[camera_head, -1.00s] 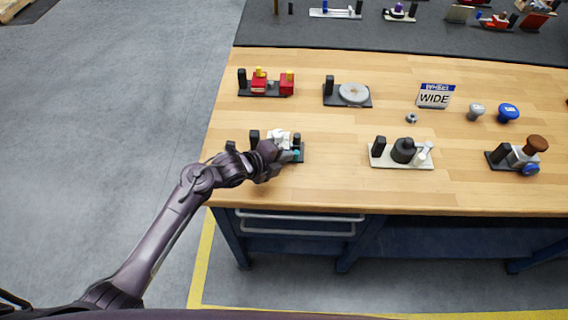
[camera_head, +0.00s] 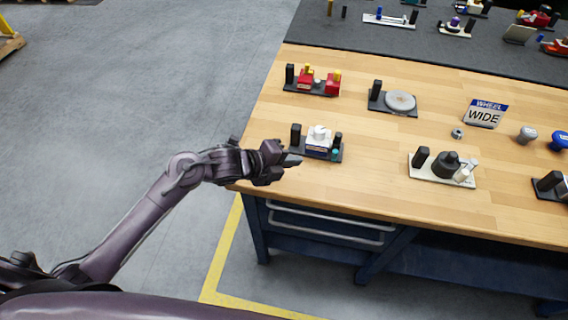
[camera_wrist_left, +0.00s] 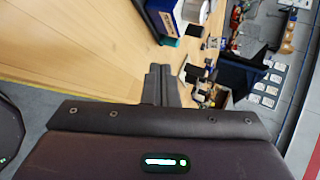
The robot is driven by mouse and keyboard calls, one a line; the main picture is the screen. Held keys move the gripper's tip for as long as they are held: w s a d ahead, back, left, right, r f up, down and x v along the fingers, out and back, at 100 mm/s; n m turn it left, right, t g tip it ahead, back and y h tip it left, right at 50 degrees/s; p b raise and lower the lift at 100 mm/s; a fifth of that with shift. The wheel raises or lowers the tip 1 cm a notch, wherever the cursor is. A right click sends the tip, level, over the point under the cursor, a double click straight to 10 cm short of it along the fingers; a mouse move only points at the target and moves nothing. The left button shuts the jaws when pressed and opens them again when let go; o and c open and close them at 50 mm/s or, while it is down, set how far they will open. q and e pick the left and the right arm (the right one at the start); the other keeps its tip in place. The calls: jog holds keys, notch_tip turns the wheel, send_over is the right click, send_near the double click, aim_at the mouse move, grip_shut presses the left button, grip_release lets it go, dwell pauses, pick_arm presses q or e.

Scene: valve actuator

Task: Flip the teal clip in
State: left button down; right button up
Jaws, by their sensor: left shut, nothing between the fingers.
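The teal clip (camera_head: 336,153) is a small spot at the lower right of a black-based fixture (camera_head: 310,156) with a white and blue body, near the bench's left front. Its exact position is too small to tell. My left gripper (camera_head: 297,160) is at the front edge of this fixture, left of the clip and apart from it. Its fingers are together and empty. In the left wrist view the shut fingers (camera_wrist_left: 161,85) point toward the fixture's blue and white body (camera_wrist_left: 188,12), at the top. My right gripper is not in view.
On the wooden bench (camera_head: 380,190) stand a red and yellow fixture (camera_head: 318,82), a grey disc fixture (camera_head: 395,99), a WIDE sign (camera_head: 485,114) and a white-based fixture (camera_head: 443,168). Bare wood lies right of the teal-clip fixture. A drawer handle (camera_head: 325,228) is below the front edge.

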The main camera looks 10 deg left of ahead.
pick_arm(q)
jog(key=v, duration=0.3)
jog(key=shift+s+d, duration=0.1)
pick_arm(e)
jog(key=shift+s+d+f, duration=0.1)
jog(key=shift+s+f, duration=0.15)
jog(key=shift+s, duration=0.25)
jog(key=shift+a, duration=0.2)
